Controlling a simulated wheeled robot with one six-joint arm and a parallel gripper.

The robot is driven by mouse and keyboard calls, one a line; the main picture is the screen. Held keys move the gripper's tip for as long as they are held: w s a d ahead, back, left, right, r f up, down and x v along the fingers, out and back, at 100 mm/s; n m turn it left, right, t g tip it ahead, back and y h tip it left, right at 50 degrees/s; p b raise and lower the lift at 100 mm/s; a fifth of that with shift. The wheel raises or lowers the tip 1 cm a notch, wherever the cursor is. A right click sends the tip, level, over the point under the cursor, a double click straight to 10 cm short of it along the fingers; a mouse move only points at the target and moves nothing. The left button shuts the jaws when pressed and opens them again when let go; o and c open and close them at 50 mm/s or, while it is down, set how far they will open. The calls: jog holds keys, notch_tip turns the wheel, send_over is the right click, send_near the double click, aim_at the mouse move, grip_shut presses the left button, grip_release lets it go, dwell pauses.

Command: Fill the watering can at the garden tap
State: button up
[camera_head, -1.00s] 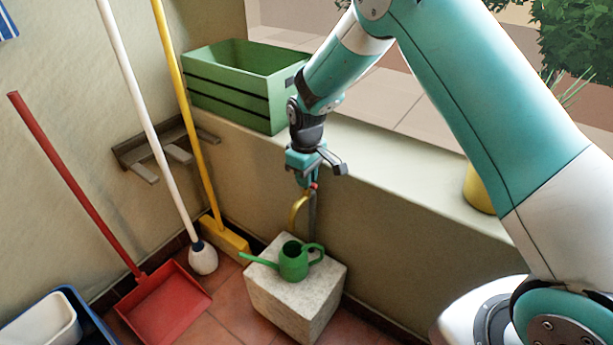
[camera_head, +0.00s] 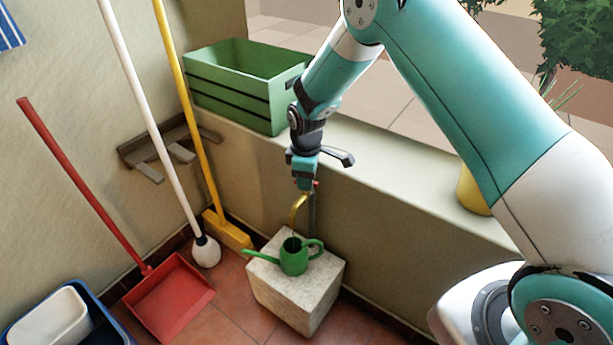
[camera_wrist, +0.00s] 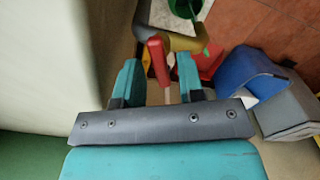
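The green watering can (camera_head: 294,257) stands upright on a pale stone block (camera_head: 298,292), its thin spout pointing left. The brass tap (camera_head: 298,207) curves down above the can's opening. Part of the can also shows at the top of the wrist view (camera_wrist: 184,8). My gripper (camera_head: 305,184) is at the tap, above the can. In the wrist view, the two fingers of my gripper (camera_wrist: 159,80) are apart, with the tap's red handle (camera_wrist: 157,60) between them and gaps visible on both sides. In the head view the gripper hides most of the handle.
A green crate (camera_head: 240,88) sits on the low wall's ledge (camera_head: 400,170) behind the gripper, and a yellow pot (camera_head: 474,190) stands farther right. A white-handled mop (camera_head: 150,120), a yellow broom (camera_head: 190,100) and a red dustpan (camera_head: 170,298) are at the left. A blue tub (camera_head: 95,325) lies lower left.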

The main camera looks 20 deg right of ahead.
notch_tip(320, 180, up, 18)
jog(key=p, duration=0.3)
jog(key=shift+f, duration=0.25)
dwell(0.5)
